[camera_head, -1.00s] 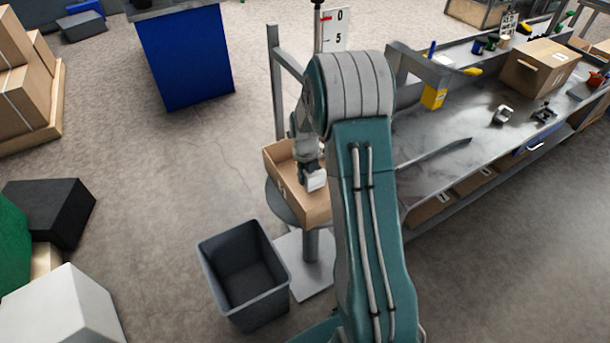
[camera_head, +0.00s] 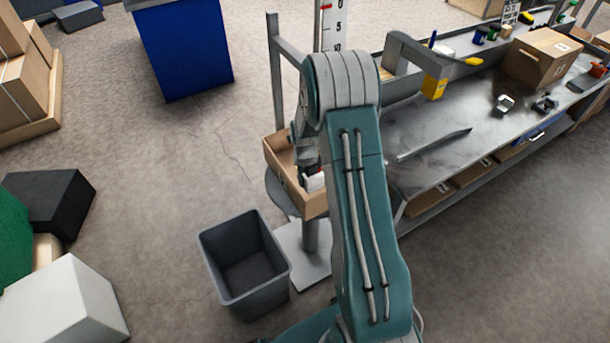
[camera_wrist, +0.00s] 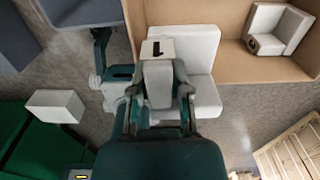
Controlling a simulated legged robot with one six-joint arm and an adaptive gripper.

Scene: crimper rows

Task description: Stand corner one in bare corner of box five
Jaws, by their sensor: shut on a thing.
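My gripper (camera_wrist: 160,92) is shut on a white foam corner (camera_wrist: 200,45) with a dark mark, like a 1, on its label. The corner overlaps the left end of the lower wall of an open cardboard box (camera_wrist: 258,68) in the wrist view; contact cannot be told. A second white corner (camera_wrist: 273,30) stands in the box's right corner. In the head view the box (camera_head: 291,187) sits on a round grey stand, and the held corner (camera_head: 315,182) shows at its right side, mostly behind my arm. The box's number cannot be read.
A grey bin (camera_head: 243,265) stands on the floor before the stand. A metal workbench (camera_head: 440,150) with tools and a carton (camera_head: 542,58) lies to the right. A grey post (camera_head: 276,80) rises behind the box.

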